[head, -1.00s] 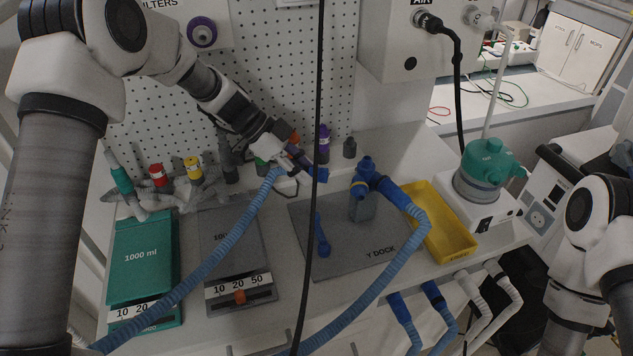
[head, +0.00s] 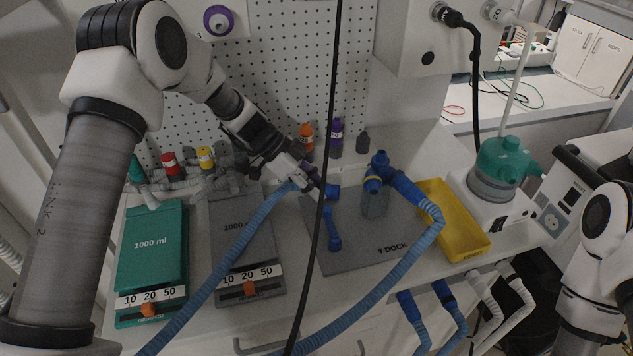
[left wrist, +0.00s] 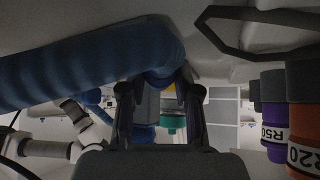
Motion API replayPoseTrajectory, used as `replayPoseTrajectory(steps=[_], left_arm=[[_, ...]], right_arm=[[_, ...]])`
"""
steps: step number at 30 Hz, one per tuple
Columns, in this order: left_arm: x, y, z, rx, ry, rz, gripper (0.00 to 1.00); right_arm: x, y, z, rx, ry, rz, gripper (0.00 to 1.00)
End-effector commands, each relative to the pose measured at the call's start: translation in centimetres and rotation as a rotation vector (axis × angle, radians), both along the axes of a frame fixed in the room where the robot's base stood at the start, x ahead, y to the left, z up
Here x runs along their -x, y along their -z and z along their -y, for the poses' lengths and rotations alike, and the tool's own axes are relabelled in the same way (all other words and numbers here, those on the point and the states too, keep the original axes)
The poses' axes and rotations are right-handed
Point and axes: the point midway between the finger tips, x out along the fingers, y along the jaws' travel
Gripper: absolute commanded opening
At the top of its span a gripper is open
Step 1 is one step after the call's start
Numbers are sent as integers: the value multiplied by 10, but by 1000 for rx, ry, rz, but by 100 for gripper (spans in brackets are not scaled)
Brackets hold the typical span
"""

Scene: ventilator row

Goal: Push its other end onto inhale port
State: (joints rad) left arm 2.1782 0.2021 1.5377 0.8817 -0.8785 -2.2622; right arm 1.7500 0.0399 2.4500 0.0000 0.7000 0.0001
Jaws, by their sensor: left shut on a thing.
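My left gripper (head: 308,182) is shut on the cuff end of a light blue corrugated hose (head: 232,262). It is above the counter, between the grey 1000 ml board and the Y dock mat. In the left wrist view the blue hose (left wrist: 80,72) runs in from the left and bends down between the fingers (left wrist: 160,115). A blue Y-piece (head: 378,172) stands on the dock, with another blue hose (head: 425,238) at its right. I cannot make out which port is the inhale port. My right gripper is out of view.
A yellow tray (head: 455,225) and a teal-topped humidifier (head: 505,160) stand to the right. Orange (head: 307,138) and purple (head: 336,138) bottles stand behind the gripper. A black cable hangs in front.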

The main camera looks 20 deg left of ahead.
Motion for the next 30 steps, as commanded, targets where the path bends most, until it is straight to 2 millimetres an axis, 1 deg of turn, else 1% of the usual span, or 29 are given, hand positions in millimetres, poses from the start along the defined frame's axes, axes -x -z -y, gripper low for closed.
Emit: replayPoseTrajectory(steps=[3,4,5,6,14,17,20,27,30], left_arm=[[0,0,0,0,0,0,0],[0,0,0,0,0,0,42],[0,0,0,0,0,0,53],[0,0,0,0,0,0,61],[0,0,0,0,0,0,61],[0,-4,-3,1,-1,0,61],[1,-15,-13,3,-3,3,61],[6,-59,-54,3,-3,4,61],[8,-75,-69,3,-3,3,61]], right_arm=[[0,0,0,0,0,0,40],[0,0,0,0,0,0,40],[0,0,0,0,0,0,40],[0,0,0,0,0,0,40],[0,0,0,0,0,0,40],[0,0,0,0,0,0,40],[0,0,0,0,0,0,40],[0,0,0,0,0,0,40],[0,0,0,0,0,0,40]])
